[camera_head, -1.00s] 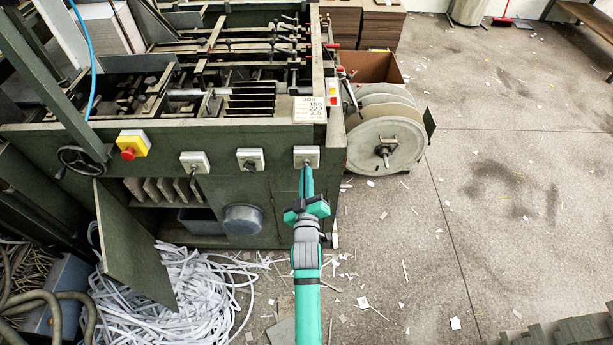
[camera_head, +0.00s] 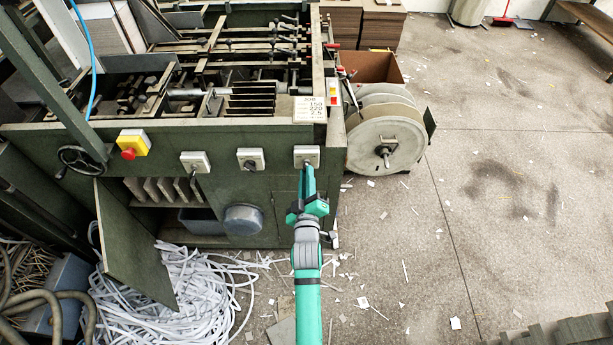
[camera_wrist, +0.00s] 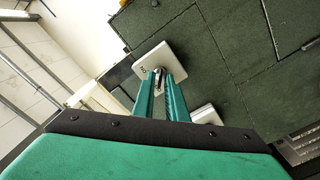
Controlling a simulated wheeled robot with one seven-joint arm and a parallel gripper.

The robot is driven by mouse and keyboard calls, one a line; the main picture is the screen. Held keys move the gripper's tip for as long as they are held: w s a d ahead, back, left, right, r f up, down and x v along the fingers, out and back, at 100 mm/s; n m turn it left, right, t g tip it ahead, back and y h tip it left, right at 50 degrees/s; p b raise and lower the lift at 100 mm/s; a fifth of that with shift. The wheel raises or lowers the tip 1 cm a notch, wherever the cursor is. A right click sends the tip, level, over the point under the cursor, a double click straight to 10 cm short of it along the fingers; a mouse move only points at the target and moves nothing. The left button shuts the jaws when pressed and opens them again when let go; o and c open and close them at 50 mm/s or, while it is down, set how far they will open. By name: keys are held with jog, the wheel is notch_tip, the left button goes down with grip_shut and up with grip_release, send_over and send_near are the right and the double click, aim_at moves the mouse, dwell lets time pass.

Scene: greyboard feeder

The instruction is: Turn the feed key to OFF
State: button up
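The feed key (camera_wrist: 158,79) is a small dark and metallic key on a pale switch plate (camera_head: 300,151), the rightmost of three plates on the green machine's front. In the head view my fingers hide the key. My gripper (camera_head: 307,170) reaches up to this plate from below. In the wrist view, the two green fingertips (camera_wrist: 159,76) lie close together on either side of the key and appear shut on it. The plate looks tilted in that view.
Two similar switch plates, a middle one (camera_head: 250,158) and a left one (camera_head: 195,161), and a red button on a yellow box (camera_head: 134,143) line the panel to the left. A cabinet door (camera_head: 135,250) hangs open above paper strips (camera_head: 190,290).

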jog(key=shift+o, duration=0.6)
jog(key=s, duration=1)
jog(key=shift+s, duration=0.4)
jog(key=s+f+m+g, duration=0.1)
jog(key=s+f+m, duration=0.1)
jog(key=s, duration=0.8)
jog(key=s+f+m, duration=0.2)
jog(key=s, duration=0.8)
jog(key=s+r+m, duration=0.2)
jog(key=s, duration=0.5)
jog(key=s+r+m+g, duration=0.1)
jog(key=s+r+m, duration=0.2)
jog(key=s, duration=0.4)
jog(key=shift+s+g, duration=0.3)
jog(key=shift+s, duration=0.1)
jog(key=shift+a, duration=0.1)
